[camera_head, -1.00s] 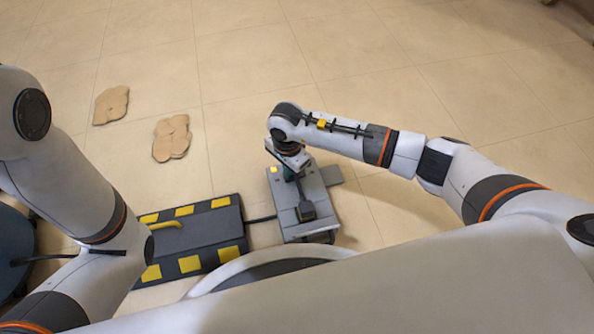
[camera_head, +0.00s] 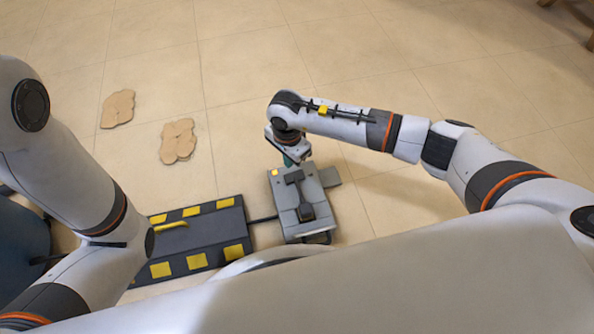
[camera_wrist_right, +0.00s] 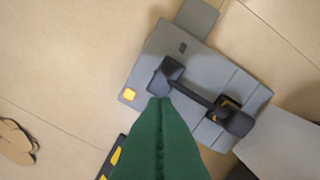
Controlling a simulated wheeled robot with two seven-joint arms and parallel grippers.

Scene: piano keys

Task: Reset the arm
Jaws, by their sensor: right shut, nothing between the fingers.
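My right gripper (camera_head: 288,161) is at the far edge of a grey box on the floor. Its green fingers, shut and empty, also show in the right wrist view (camera_wrist_right: 160,102). There the fingertips appear just below one end of a black lever (camera_wrist_right: 202,97) on the grey box (camera_wrist_right: 190,60). I cannot tell whether they touch it. In the head view the black lever (camera_head: 299,194) lies along the top of the grey box (camera_head: 325,213). My left arm comes in from the left, but its gripper is not in view.
A dark box with yellow patches (camera_head: 205,229) and a yellow handle (camera_head: 171,226) stands left of the grey box, with a dark bar between them. Two flat tan pieces (camera_head: 118,108) (camera_head: 178,141) lie on the tiled floor.

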